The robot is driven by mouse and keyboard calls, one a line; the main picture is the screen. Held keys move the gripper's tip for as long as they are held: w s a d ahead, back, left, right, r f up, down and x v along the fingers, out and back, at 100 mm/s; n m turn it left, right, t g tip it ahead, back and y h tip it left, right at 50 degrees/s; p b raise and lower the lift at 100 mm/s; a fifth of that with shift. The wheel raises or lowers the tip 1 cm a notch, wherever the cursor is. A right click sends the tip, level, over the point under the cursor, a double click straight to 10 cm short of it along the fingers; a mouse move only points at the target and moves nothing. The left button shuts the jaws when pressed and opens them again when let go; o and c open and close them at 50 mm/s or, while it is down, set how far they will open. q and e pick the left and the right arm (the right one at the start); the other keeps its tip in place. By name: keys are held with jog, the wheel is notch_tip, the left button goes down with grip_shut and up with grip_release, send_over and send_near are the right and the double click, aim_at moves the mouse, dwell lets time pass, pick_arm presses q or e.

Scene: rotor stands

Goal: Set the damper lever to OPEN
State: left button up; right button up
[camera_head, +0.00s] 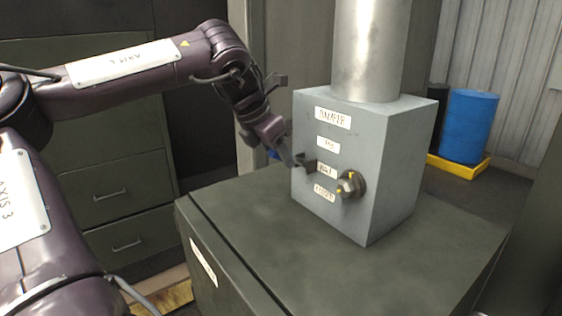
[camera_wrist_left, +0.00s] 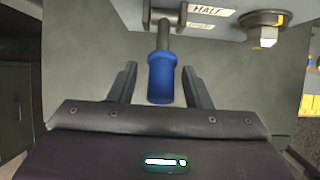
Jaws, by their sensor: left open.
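The grey damper box (camera_head: 335,205) stands on a dark green cabinet and carries a DAMPER label (camera_head: 332,118) above three smaller labels. The HALF label (camera_wrist_left: 207,11) reads clearly in the left wrist view. The lever's blue grip (camera_wrist_left: 161,80) sticks out towards the camera on a dark stem (camera_wrist_left: 164,40), level with that label. A bit of blue (camera_head: 272,154) shows behind my gripper in the head view. My left gripper (camera_head: 288,153) is open at the box's left side, its fingers on either side of the blue grip with gaps. My right gripper is out of view.
A round dark knob (camera_head: 350,186) with yellow marks juts from the box front. A metal pipe (camera_head: 371,50) rises from the box. The cabinet top (camera_head: 300,270) is bare in front. Drawers (camera_head: 125,205) stand left; a blue drum (camera_head: 468,125) stands in a yellow tray behind right.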

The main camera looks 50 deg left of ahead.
pick_arm(q)
jog(key=b+v, duration=0.1)
jog(key=v, duration=0.5)
jog(key=shift+d, duration=0.1)
dwell(0.4)
